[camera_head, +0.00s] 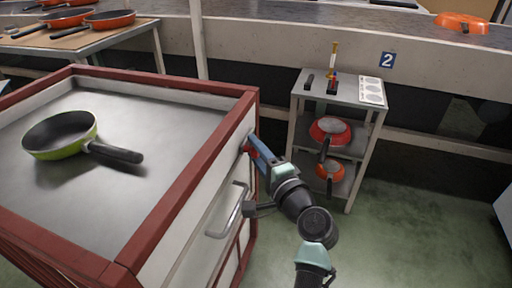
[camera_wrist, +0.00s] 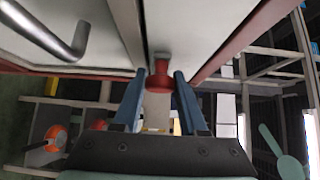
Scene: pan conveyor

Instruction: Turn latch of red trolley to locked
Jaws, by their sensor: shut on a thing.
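The red trolley (camera_head: 180,200) stands at the left, with red edges, white sides and a grey metal top. Its latch (camera_head: 246,147) is a small red piece on the side facing my arm, near the top far corner. My gripper (camera_head: 254,144) is at the latch, its blue fingers partly hiding it. In the wrist view the red latch (camera_wrist: 159,78) lies between the two fingers of my gripper (camera_wrist: 160,76), which is shut on it. Whether the latch is turned to locked cannot be told.
A grey handle (camera_head: 232,212) juts from the trolley side, close to my wrist. A green pan (camera_head: 62,134) lies on the trolley top. A small shelf stand (camera_head: 347,90) with red pans is at the right. Green floor (camera_head: 420,200) is clear at the right.

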